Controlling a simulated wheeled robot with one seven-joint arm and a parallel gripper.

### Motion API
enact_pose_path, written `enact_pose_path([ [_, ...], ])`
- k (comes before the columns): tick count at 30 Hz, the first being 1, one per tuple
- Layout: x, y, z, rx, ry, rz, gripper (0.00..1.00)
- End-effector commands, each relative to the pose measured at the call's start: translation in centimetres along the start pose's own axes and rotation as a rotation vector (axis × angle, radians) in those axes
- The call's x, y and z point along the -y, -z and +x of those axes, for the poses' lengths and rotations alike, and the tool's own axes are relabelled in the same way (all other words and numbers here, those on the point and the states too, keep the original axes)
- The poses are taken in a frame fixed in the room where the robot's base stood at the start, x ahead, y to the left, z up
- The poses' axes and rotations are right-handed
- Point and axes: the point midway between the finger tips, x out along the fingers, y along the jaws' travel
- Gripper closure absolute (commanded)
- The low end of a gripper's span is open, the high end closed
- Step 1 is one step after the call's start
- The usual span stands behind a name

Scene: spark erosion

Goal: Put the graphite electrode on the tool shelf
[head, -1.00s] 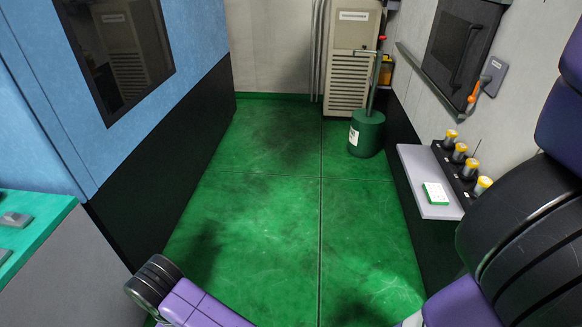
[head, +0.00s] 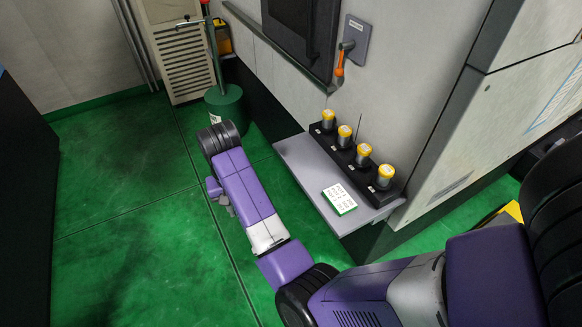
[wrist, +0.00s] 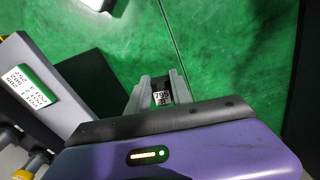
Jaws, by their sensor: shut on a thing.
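My gripper (wrist: 160,99) is shut on a small dark block with a white label, which I take to be the graphite electrode (wrist: 161,97). The block sits between the two grey fingers, over the green floor in the wrist view. Most of its shape is hidden. The tool shelf (head: 297,158) is a grey ledge along the right wall in the head view. In the wrist view the shelf (wrist: 82,112) lies left of my gripper, which is clear of it. In the head view my arm hides most of my gripper, and the electrode cannot be made out.
On the shelf stand a black rack (head: 345,160) with several yellow-topped cylinders and a white-and-green card (head: 339,198). A thin pin rises from the rack. The shelf's far front part is bare. A lever handle (head: 340,68) juts from the wall. A green canister (head: 225,107) stands beyond.

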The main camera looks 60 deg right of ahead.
Motion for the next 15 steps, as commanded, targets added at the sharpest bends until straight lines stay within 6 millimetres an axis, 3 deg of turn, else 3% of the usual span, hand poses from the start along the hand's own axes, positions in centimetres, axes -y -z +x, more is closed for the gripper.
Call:
enact_pose_path([
  [1,-2.0,2.3,-2.0,-0.002,0.004,0.135,1.0],
  [6,-9.4,7.7,-6.5,0.004,0.002,0.567,1.0],
  [9,-14.1,10.0,-9.1,0.012,0.003,0.809,1.0],
  [15,-21.8,12.5,-13.2,0.03,0.004,1.186,1.0],
])
